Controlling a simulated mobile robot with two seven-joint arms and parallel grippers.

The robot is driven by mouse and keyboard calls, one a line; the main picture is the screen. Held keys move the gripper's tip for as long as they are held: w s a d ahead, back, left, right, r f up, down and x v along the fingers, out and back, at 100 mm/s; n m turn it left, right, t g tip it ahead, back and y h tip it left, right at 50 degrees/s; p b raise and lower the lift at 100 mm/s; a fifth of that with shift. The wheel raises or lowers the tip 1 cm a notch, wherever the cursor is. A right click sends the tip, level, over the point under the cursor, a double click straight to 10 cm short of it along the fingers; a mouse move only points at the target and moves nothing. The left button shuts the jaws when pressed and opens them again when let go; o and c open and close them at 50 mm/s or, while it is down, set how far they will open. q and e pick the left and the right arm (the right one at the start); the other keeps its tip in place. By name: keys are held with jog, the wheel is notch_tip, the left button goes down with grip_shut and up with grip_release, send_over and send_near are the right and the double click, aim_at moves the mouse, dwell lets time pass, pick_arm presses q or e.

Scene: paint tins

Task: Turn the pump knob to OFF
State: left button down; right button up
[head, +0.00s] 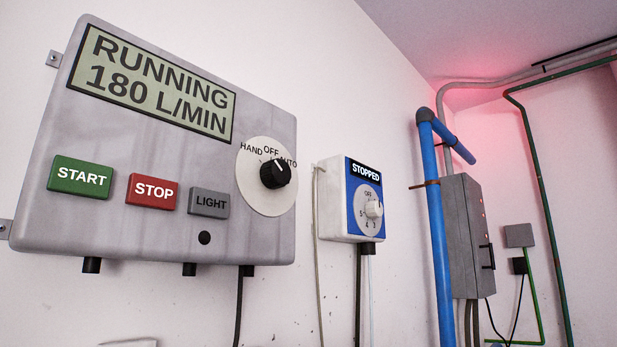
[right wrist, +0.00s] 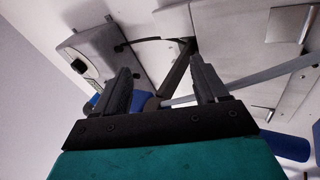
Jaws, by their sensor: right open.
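A large grey panel (head: 120,220) on the wall shows RUNNING 180 L/MIN on its display (head: 152,84). Its black knob (head: 275,174) sits on a white round plate marked HAND, OFF and AUTO. The knob's white mark points up and right, towards the AUTO side of OFF. My right gripper (right wrist: 165,88) is open and empty in the right wrist view, its two dark fingers apart. Neither gripper shows in the head view. A grey box with a dark round part shows beyond the fingers at upper left in the wrist view; I cannot tell for sure what it is.
START, STOP and LIGHT buttons (head: 208,203) sit left of the knob. A smaller blue and white box (head: 335,204) reading STOPPED, with its own white dial (head: 373,209), hangs to the right. Farther right are a blue pipe (head: 436,230) and a grey cabinet (head: 460,240).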

jog(key=s+a+r+n+g, duration=0.2)
jog(key=r+n+g, duration=0.3)
jog(key=r+n, duration=0.45)
jog(key=s+a+r+n+g, duration=0.2)
jog(key=r+n+g, duration=0.3)
jog(key=r+n, duration=0.45)
jog(key=n+t+h+p, duration=0.2)
jog(key=n+t+h, duration=0.1)
jog(key=t+h, duration=0.35)
send_near(283, 170)
jog(key=shift+t+y, duration=0.25)
jog(key=shift+y, duration=0.2)
jog(key=x, duration=0.7)
jog(key=shift+w+a+f, duration=0.3)
jog(key=shift+f, duration=0.05)
jog(key=shift+w+a, duration=0.35)
jog(key=shift+a, duration=0.05)
jog(key=shift+f, duration=0.1)
